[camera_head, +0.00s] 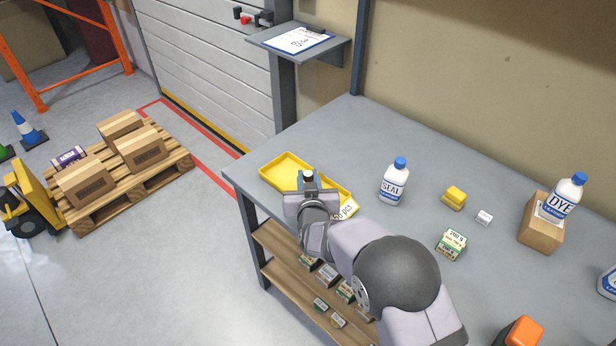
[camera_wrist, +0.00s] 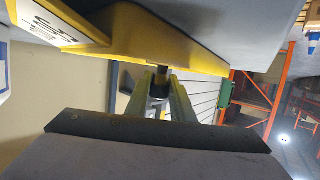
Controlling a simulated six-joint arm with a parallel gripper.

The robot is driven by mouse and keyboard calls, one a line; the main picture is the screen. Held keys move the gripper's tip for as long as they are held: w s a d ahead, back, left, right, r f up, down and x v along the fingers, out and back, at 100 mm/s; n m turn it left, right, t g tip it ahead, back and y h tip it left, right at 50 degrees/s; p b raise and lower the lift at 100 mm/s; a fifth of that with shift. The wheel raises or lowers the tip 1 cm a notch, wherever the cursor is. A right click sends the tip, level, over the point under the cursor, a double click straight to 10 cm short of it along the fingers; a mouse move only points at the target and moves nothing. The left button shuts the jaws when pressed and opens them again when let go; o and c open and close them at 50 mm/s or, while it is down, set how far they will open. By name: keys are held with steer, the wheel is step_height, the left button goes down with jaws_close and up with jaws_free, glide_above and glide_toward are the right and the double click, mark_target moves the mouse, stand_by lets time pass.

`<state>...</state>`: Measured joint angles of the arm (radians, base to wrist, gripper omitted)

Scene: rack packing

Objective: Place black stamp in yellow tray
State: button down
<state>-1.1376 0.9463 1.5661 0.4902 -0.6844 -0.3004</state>
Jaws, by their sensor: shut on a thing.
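The yellow tray (camera_head: 285,162) lies on the grey table near its left corner; my gripper and arm hide part of it. In the wrist view the yellow tray (camera_wrist: 190,50) runs across the top. My gripper (camera_head: 308,180) is over the tray in the head view. In the wrist view my gripper's two greenish fingers (camera_wrist: 165,98) are shut on the small dark stamp (camera_wrist: 158,88), with a brownish part at its end near the tray. The stamp's black top (camera_head: 308,173) shows at my gripper in the head view. I cannot tell whether the stamp touches the tray.
A SEAL bottle (camera_head: 394,184) stands right of the tray. The table's back middle is clear.

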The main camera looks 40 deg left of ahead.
steer(key=shift+f, duration=0.1)
steer(key=shift+f, duration=0.1)
steer(key=c, duration=1.5)
jaws_free()
steer(key=shift+c, duration=0.2)
steer(key=shift+r, duration=0.25)
steer(key=b+v, duration=0.1)
steer(key=v, duration=1.1)
